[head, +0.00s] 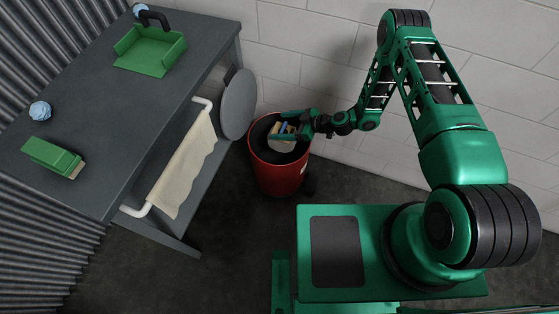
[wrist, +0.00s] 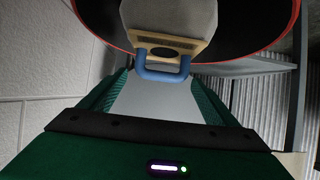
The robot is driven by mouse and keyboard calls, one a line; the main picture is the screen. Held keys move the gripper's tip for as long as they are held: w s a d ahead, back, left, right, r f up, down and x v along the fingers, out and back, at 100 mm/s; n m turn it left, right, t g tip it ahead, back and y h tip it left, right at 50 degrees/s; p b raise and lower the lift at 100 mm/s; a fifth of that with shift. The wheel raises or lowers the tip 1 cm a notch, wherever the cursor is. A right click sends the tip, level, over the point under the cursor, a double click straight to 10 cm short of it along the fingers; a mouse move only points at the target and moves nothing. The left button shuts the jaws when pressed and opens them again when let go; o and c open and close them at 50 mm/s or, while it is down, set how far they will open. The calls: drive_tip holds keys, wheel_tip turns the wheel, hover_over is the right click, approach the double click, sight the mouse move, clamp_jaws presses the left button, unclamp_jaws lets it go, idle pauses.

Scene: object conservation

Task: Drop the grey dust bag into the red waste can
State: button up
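The grey dust bag (head: 281,145) is at the mouth of the red waste can (head: 280,178), within its rim as seen from above. The bag has a tan collar with a dark hole and a blue handle. In the wrist view the bag (wrist: 168,17) shows ahead of the fingers, against the can's dark inside and red rim (wrist: 88,32). My gripper (head: 291,127) reaches in from the right over the rim. The bag's lower end is partly hidden.
A dark grey table (head: 85,110) stands left of the can, with a green dustpan (head: 150,52), a green brush (head: 52,157) and a blue crumpled ball (head: 40,110). A beige cloth (head: 187,165) hangs on a white rail. A grey disc (head: 238,104) is close beside the can.

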drive_tip(key=shift+o, duration=0.4)
drive_tip(key=shift+d, duration=0.1)
drive_tip(key=v, duration=1)
drive_tip(key=shift+d, duration=0.3)
drive_tip(key=shift+r, duration=0.1)
drive_tip(key=s+d+r+m+g+h, duration=0.2)
drive_tip(key=s+d+r+m+h, duration=0.15)
drive_tip(key=d+r, duration=0.85)
drive_tip(key=s+d+r+m+g+h, duration=0.1)
drive_tip(key=s+d+r+m+h, duration=0.2)
drive_tip(key=d+r, duration=0.9)
drive_tip(key=s+d+r+m+h, duration=0.2)
drive_tip(key=s+d+r+m, duration=0.1)
drive_tip(key=s+r+m, duration=0.4)
drive_tip(key=s+d+r+m+g+h, duration=0.1)
drive_tip(key=s+d+r+m, duration=0.3)
drive_tip(key=s+r, duration=0.9)
drive_tip(key=s+m+h, duration=0.1)
drive_tip(key=s+m, duration=0.2)
drive_tip(key=s, duration=0.3)
drive_tip(key=shift+s+r+h, duration=0.35)
drive_tip(key=shift+s, duration=0.05)
